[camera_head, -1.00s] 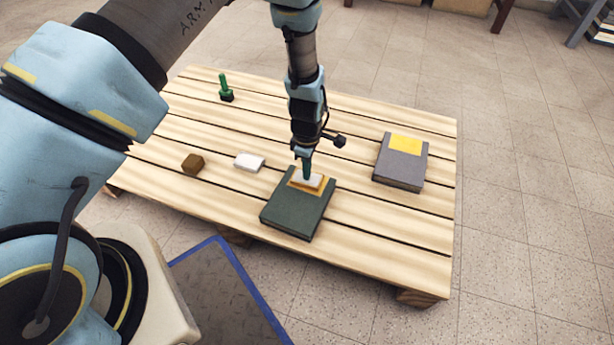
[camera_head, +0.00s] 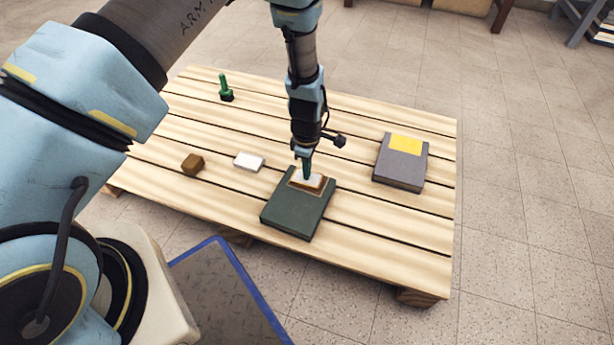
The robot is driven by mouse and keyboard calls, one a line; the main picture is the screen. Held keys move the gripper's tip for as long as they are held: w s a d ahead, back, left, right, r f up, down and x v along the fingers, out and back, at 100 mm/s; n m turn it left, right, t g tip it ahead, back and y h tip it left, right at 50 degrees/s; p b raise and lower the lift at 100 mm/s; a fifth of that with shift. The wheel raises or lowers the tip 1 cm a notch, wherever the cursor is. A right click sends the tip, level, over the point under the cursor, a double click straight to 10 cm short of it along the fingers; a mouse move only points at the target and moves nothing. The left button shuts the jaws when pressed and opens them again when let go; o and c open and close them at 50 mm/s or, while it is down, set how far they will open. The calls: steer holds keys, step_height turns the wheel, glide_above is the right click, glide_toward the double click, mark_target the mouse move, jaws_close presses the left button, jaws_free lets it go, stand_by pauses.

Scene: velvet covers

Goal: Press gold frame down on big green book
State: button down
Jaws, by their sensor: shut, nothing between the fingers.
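The big green book (camera_head: 291,215) lies flat on the pallet table, near its front middle. The gold frame (camera_head: 322,190) lies on the upper part of the book's cover, with a white block (camera_head: 312,181) inside or on top of it; I cannot tell which. My gripper (camera_head: 307,177) points down over the frame and block. It is shut and empty, and its fingertips appear to touch the white block. The fingers hide part of the block and the frame's far side.
A grey book with a yellow patch (camera_head: 399,168) lies to the right. A white block (camera_head: 249,161), a brown cube (camera_head: 192,164) and a green-handled stamp (camera_head: 225,87) are on the left of the pallet table (camera_head: 390,238). The front right boards are clear.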

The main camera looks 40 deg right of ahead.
steer(key=shift+a, duration=0.1)
step_height(320, 180, up, 8)
steer(key=p, duration=0.6)
steer(key=shift+p, duration=0.35)
